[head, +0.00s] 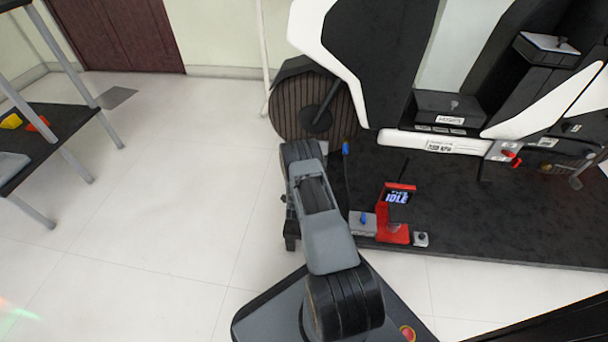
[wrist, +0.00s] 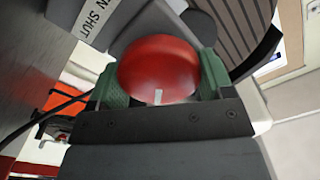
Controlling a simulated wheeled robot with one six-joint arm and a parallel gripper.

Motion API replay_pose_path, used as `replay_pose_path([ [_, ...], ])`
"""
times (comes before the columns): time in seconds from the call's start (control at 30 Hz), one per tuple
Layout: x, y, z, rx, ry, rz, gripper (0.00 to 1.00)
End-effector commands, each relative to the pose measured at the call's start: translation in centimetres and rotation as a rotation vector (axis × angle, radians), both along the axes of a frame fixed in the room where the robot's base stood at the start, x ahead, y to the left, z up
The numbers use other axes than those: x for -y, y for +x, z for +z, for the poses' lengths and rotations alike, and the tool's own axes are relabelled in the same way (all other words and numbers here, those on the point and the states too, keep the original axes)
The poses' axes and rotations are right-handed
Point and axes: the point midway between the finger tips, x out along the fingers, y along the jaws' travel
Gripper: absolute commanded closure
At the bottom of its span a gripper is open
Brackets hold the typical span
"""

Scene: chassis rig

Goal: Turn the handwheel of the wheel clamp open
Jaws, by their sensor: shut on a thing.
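The handwheel (wrist: 152,62) is a round red knob with a small pale mark near its lower edge in the wrist view. My gripper (wrist: 162,82) is shut on it, with one green finger pad on its left side and one on its right. A white label (wrist: 98,18) on the grey clamp body behind it reads "…N SHUT"; its start is cut off. In the head view my arm hides the handwheel and my gripper's fingers, near the ribbed wheel.
A large ribbed wheel (head: 290,108) stands beyond my arm. A red stand with an "IDLE" screen (head: 398,197) is on the black platform (head: 470,225) at right. A dark table (head: 55,130) stands at left. The pale floor (head: 170,190) between is clear.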

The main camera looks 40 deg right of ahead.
Motion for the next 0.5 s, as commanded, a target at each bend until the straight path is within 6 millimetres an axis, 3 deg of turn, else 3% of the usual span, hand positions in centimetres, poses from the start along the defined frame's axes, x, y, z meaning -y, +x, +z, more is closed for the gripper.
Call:
replay_pose_path([
  [0.5, -0.08, -0.06, -0.08, -0.120, -0.122, -0.001, 0.50],
])
